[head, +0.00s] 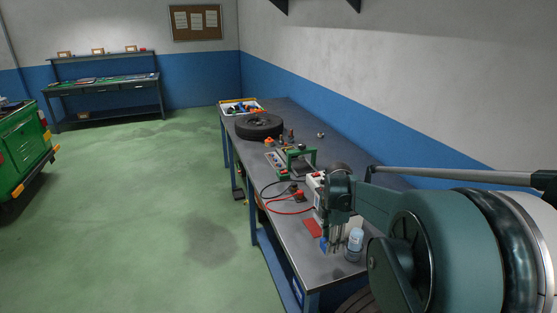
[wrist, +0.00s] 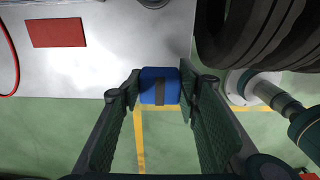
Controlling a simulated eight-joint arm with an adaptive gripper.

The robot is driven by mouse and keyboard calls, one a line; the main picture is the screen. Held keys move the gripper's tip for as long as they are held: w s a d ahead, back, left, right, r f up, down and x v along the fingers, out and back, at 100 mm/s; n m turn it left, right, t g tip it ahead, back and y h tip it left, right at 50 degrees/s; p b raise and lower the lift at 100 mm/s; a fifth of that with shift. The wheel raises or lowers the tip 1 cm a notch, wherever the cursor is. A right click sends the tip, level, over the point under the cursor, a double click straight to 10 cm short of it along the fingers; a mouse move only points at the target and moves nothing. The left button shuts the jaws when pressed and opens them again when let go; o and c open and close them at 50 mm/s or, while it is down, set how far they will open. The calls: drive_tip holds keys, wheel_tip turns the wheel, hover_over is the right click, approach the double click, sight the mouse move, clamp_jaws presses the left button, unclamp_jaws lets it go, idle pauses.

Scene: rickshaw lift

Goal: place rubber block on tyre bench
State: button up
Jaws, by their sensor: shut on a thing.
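A blue block with a dark band (wrist: 160,86) sits between the fingertips of my gripper (wrist: 160,92) in the wrist view. My gripper is shut on it, with a fingertip at each side. A small patch of blue also shows by my gripper (head: 336,243) in the head view, mostly hidden by the fingers. My gripper is at the near end of the long grey bench (head: 290,235), and in the wrist view the block overlaps the bench's edge. A black tyre (head: 259,126) lies flat towards the bench's far end.
A flat red piece (head: 313,228) lies on the bench near my gripper. A clear bottle (head: 355,243) stands just right of it. A red cable (head: 290,211), a green-framed device (head: 300,158) and a tray of small items (head: 240,107) are further along. Dark tyres (wrist: 265,35) show beside the bench edge.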

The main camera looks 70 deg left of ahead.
drive_tip(key=shift+f, duration=3.1)
drive_tip(key=shift+f, duration=0.1)
drive_tip(key=shift+f, duration=1.75)
drive_tip(key=shift+f+b, duration=0.15)
drive_tip(key=shift+b, duration=0.2)
drive_tip(key=o, duration=0.9)
wheel_tip(320, 180, up, 12)
drive_tip(key=shift+r+p, duration=0.15)
drive_tip(key=shift+p, duration=0.2)
